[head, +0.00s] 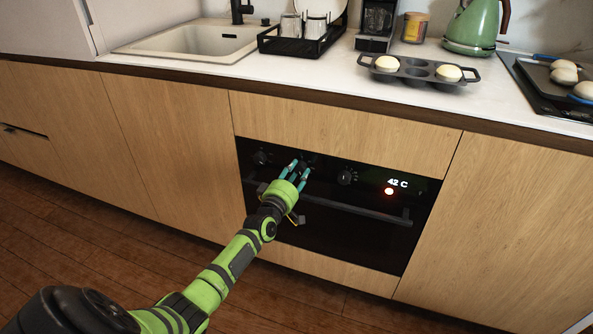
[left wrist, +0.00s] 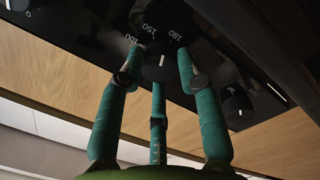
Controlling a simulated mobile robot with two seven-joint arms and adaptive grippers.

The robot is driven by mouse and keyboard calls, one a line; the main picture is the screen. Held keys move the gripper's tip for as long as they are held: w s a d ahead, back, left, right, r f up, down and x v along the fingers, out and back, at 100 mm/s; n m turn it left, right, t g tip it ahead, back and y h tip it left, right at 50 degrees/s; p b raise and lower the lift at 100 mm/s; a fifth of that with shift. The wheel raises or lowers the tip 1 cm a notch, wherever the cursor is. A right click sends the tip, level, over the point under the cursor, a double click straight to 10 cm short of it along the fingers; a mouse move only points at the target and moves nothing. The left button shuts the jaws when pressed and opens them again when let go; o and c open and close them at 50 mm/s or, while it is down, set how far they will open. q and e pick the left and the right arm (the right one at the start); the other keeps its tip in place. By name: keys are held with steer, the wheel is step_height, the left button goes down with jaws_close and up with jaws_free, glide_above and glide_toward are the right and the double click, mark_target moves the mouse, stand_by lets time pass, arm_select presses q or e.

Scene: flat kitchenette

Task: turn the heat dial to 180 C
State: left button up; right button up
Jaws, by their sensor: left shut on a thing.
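The heat dial (left wrist: 160,64) is a black round knob on the oven's black panel, with 100, 150 and 180 printed around it in the left wrist view. A short white mark on its face stands nearly upright in that view; which number it points to is hard to tell. My left gripper (head: 297,169) has its three teal fingers shut around the dial, and they also show in the left wrist view (left wrist: 158,75). In the head view the fingers mostly hide this dial. The oven display (head: 397,183) reads 42 C above a lit red light (head: 389,191). My right gripper is not in view.
Another knob (head: 346,177) is right of my fingers and one (head: 260,158) left of them. The oven handle (head: 355,209) runs just below. The counter above holds a muffin tin (head: 420,70), a dish rack (head: 300,45) and a green kettle (head: 473,28).

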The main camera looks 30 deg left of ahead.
arm_select(q)
steer(key=shift+r+m+p, duration=0.15)
steer(key=shift+m+p, duration=0.65)
steer(key=shift+m, duration=1.4)
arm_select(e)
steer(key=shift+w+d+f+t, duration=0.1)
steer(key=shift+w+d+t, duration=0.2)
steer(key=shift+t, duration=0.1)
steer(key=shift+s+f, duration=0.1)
arm_select(q)
steer(key=o, duration=1.1)
steer(key=shift+o, duration=0.2)
steer(key=shift+s+d+f, duration=0.15)
steer(key=shift+s+f, duration=0.05)
steer(key=shift+s, duration=0.3)
steer(key=s+d, duration=0.1)
steer(key=s, duration=1)
steer(key=shift+d+r, duration=0.15)
steer(key=shift+d, duration=0.2)
steer(key=shift+w, duration=0.1)
